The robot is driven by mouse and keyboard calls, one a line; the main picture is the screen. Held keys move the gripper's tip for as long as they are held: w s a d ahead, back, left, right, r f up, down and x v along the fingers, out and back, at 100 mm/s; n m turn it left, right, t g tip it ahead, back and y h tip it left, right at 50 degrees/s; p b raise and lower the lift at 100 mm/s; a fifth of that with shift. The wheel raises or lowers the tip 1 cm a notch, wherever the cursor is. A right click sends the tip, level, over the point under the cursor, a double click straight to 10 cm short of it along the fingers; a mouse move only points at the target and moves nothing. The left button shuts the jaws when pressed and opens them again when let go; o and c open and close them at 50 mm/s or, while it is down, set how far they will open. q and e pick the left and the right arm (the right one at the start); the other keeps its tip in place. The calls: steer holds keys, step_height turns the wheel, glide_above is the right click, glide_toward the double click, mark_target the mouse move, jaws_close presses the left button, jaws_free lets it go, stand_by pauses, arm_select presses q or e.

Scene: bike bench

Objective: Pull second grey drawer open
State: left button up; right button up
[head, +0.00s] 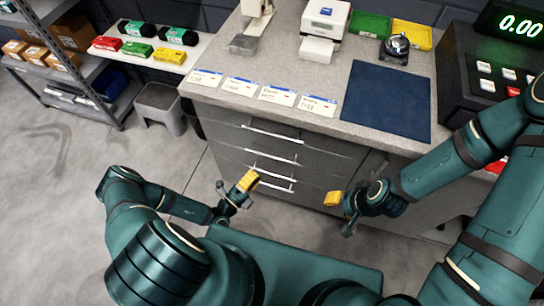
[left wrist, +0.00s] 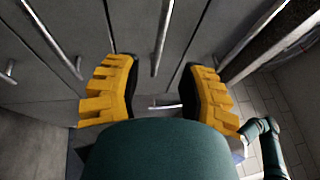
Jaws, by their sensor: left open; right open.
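The grey cabinet below the counter has a stack of drawers with long metal bar handles. The top handle (head: 272,132) and the second handle (head: 272,156) show in the head view, with lower handles partly behind my left gripper. My left gripper (head: 247,181), with yellow fingers, is open in front of the lower drawer fronts. In the left wrist view, the fingers (left wrist: 158,92) are spread and empty, and a bar handle (left wrist: 164,38) lies beyond and between them. I cannot tell which drawer it belongs to. My right gripper (head: 333,198) is open and empty, low before the cabinet's right part.
Labelled cards (head: 240,86), a blue mat (head: 388,100) and a white device (head: 325,18) are on the counter. A dark unit with a green display (head: 519,22) stands at the right. Shelving (head: 80,70) and a grey stool (head: 160,100) are at the left. The floor (head: 50,200) at left is clear.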

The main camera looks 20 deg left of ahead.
mark_target(272, 157)
arm_select(q)
steer(key=x, duration=0.9)
steer(key=shift+w+d, duration=0.15)
steer(key=shift+w, duration=0.05)
jaws_close()
